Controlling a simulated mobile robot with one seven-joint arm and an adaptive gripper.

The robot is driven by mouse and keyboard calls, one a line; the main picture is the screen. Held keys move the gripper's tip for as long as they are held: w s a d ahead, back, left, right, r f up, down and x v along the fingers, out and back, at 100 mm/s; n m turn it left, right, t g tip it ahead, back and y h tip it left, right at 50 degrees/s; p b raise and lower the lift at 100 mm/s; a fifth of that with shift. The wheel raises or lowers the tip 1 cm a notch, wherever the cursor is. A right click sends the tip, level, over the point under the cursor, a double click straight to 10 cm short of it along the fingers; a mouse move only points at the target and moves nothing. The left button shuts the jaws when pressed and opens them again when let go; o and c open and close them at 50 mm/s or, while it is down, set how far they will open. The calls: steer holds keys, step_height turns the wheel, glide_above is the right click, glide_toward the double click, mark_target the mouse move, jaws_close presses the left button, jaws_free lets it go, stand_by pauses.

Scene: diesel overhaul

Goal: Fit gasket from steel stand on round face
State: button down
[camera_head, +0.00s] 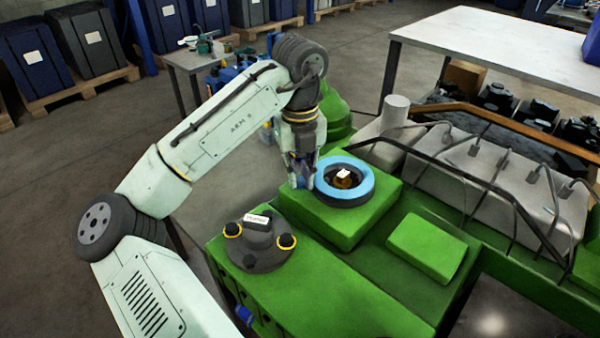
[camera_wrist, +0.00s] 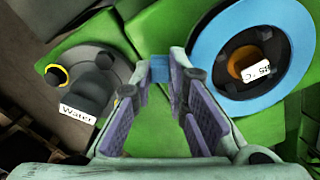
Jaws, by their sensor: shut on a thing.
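The blue ring gasket (camera_head: 322,181) lies around the dark round face on the raised green block, and it also shows in the wrist view (camera_wrist: 206,78). An orange-brown centre (camera_wrist: 241,63) with a white label shows inside the ring. My gripper (camera_head: 301,184) is at the ring's left side, pointing down. In the wrist view its fingers (camera_wrist: 174,84) are closed on a small blue piece, which looks like the gasket's tab; the join to the ring is partly hidden by a finger. I cannot tell whether the ring rests flat on the face.
A dark round part labelled Water (camera_head: 260,241), with yellow-ringed knobs, stands left of the block. A green raised pad (camera_head: 427,248) and grey covers with pipes (camera_head: 490,180) lie to the right. A small grey table (camera_head: 206,58) and a large white table (camera_head: 500,45) stand behind.

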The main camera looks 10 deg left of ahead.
steer(key=shift+f, duration=0.9)
stand_by(0.5)
steer(key=c, duration=1.5)
jaws_free()
steer(key=shift+r, duration=0.15)
step_height(320, 180, up, 12)
steer(key=shift+f, duration=0.1)
